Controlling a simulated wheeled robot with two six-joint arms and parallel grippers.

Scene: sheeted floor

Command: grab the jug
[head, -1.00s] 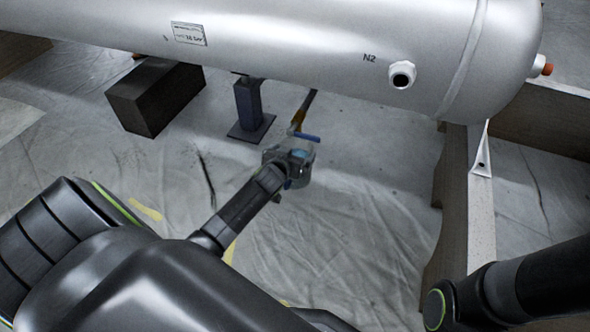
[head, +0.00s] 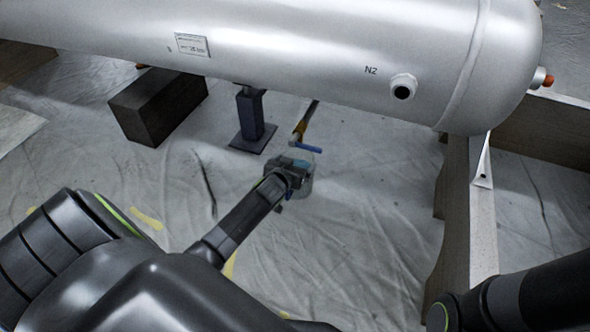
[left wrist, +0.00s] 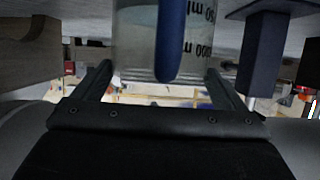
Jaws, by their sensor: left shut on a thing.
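The jug (head: 309,185) is clear, with dark volume marks and a blue handle. In the head view it is partly hidden behind my left gripper (head: 291,171), beneath the end of a drain pipe. In the left wrist view the jug (left wrist: 137,45) stands between the two fingers of my left gripper (left wrist: 158,72), its blue handle (left wrist: 172,38) facing the camera. The left gripper is shut on the jug. The jug's lower end against the floor is hard to make out. My right arm shows at the lower right of the head view, its gripper out of view.
A large silver tank (head: 290,50) spans the top. A pipe (head: 304,122) with a blue lever (head: 307,149) hangs just above the jug. A dark block (head: 158,105) and a blue support post (head: 250,115) stand left. A wooden cradle (head: 460,215) stands right. Sheeted floor between is open.

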